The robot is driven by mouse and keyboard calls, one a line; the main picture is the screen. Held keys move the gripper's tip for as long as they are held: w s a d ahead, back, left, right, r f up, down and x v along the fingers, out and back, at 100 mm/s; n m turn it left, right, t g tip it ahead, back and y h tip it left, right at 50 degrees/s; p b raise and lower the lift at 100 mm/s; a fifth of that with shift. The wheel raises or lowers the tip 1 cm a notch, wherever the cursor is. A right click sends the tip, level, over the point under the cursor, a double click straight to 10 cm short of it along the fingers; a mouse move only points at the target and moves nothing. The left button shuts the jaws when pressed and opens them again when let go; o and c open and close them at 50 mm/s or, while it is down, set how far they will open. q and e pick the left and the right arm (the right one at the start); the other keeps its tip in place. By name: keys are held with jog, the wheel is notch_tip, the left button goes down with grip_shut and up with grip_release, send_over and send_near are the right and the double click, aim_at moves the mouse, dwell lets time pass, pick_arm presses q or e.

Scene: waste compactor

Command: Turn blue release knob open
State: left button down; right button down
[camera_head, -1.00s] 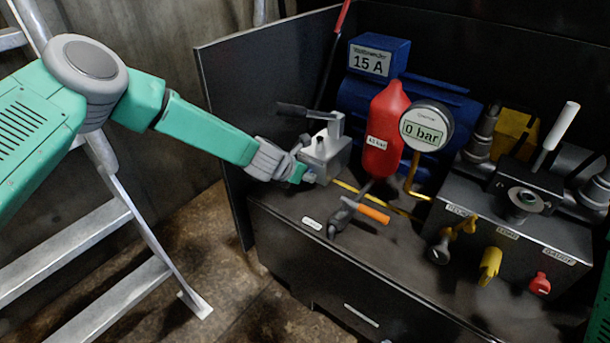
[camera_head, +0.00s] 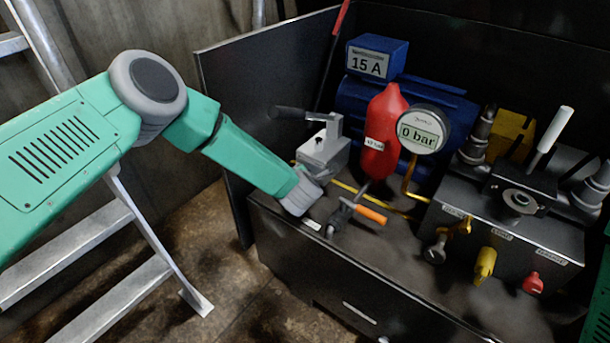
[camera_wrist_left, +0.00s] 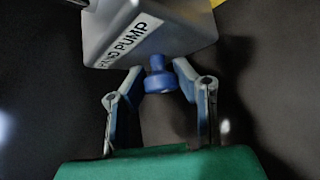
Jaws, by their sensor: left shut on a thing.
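The blue release knob (camera_wrist_left: 160,82) sits on a short blue stem at the underside of the grey hand pump (camera_wrist_left: 150,30) in the left wrist view. My left gripper (camera_wrist_left: 158,78) has its two fingers on either side of the knob, shut on it. In the head view the hand pump (camera_head: 325,150) stands at the left of the bench, with its dark lever pointing left. My left gripper (camera_head: 305,188) is just in front of and below the pump there. Its fingers and the knob are hidden in that view. My right gripper is not in view.
An orange-handled valve (camera_head: 370,214) is close to the right of my left gripper. A red cylinder (camera_head: 384,130) and a gauge reading 0 bar (camera_head: 422,130) stand behind. A valve block (camera_head: 510,235) is at right. A ladder (camera_head: 120,220) stands at left.

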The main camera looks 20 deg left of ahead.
pick_arm(q)
jog(key=m+t+y, duration=0.2)
jog(key=shift+s+d+f+y+b, duration=0.15)
jog(key=shift+f+y+b, duration=0.1)
jog(key=shift+y+b, duration=0.15)
jog(key=shift+m, duration=0.3)
dwell(0.4)
jog(key=c, duration=1.2)
grip_release()
